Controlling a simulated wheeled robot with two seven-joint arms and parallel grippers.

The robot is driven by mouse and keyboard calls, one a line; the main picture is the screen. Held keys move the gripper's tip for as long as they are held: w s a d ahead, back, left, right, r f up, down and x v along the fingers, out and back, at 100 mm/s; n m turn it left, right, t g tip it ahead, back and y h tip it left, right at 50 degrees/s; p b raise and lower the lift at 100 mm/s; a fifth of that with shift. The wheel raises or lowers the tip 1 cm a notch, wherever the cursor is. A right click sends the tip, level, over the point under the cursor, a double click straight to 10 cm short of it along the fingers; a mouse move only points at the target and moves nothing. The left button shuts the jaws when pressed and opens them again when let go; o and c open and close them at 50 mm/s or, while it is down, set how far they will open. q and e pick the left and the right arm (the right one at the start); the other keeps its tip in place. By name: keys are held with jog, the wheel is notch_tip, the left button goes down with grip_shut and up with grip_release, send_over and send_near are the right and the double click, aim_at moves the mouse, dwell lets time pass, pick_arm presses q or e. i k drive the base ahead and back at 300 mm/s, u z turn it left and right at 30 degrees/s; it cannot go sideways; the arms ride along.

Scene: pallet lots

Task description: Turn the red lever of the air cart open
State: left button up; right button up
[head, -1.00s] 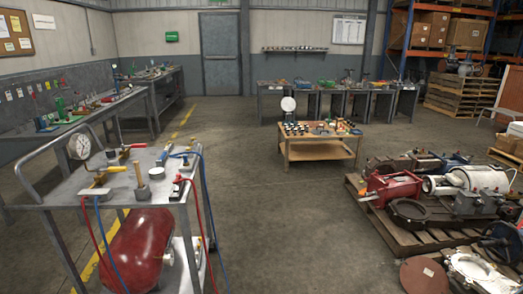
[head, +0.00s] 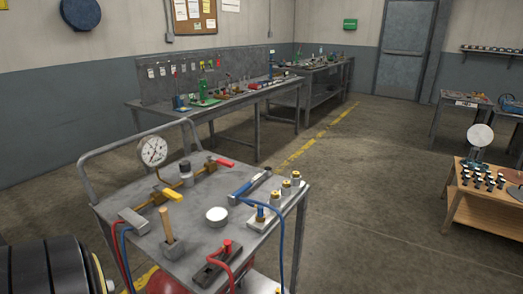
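The air cart (head: 200,240) stands in front of me, a grey metal trolley with a rail handle at its left end. On its top a brass pipe line (head: 188,181) runs back and to the right. The red lever (head: 226,162) is small and sits at the far end of this line. A yellow lever (head: 172,195) sits nearer on the same line. A white round gauge (head: 152,150) stands above the line. The red lever's exact angle to the pipe is hard to tell. Neither of my grippers is in view.
The cart top also holds a wooden-handled tool (head: 168,232), a white round tin (head: 216,215), a red-topped dark block (head: 225,250) and several brass fittings. Red and blue hoses hang off it. A workbench (head: 240,98) stands behind. Open floor (head: 370,200) lies to the right.

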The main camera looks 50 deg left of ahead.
aim_at(221, 161)
jog(key=i, duration=1.95)
jog(key=u, duration=3.4)
